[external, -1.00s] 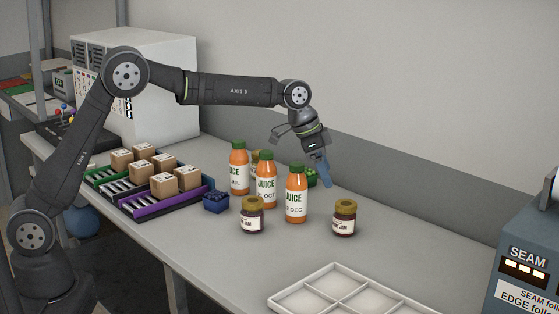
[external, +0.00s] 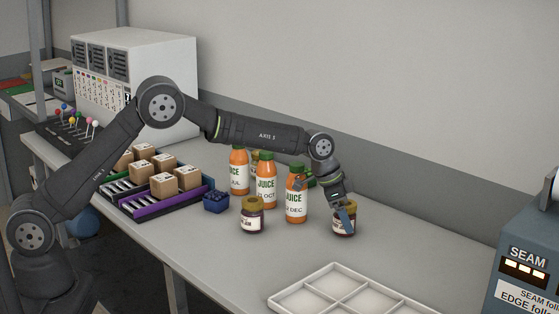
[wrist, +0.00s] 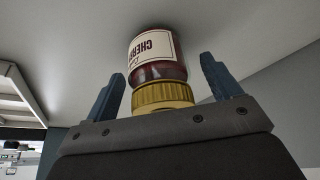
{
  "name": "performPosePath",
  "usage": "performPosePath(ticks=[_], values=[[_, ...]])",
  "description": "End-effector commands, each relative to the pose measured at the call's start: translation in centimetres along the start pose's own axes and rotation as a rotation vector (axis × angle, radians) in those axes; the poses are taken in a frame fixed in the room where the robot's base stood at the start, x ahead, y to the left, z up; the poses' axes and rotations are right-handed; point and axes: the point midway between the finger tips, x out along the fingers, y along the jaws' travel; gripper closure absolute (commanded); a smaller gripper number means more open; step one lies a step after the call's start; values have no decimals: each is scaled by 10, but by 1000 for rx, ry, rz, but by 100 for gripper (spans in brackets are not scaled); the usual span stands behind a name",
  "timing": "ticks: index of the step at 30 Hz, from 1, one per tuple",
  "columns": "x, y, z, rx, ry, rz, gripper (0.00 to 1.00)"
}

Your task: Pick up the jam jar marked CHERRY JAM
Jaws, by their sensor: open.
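The jam jar (external: 343,230) stands on the bench at the right of the jars and bottles, dark red with a gold lid. In the wrist view the same jar (wrist: 158,68) has a white label whose visible letters begin "CHER", and its gold lid (wrist: 162,96) is nearest the camera. My gripper (external: 346,218) is over this jar in the external view and partly hides it. In the wrist view my gripper (wrist: 162,85) is open, with one blue finger on each side of the jar and a gap at both sides. A second jam jar (external: 252,217) stands further left, its flavour too small to read.
Several orange juice bottles (external: 296,195) stand left of my gripper, one close to it. A blue berry punnet (external: 216,202) and parcel trays (external: 168,203) lie further left. A white divided tray (external: 400,296) is at the front. A seam machine (external: 525,255) stands at the right.

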Motion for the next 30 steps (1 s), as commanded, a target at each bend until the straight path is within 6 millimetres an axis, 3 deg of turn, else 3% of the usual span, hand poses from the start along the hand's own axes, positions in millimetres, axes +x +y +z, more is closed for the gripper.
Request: performPosePath(ticks=[9, 18, 30], values=[[5, 0, 0, 0, 0, 0, 19], [5, 0, 0, 0, 0, 0, 77], [-5, 0, -5, 0, 3, -1, 77]])
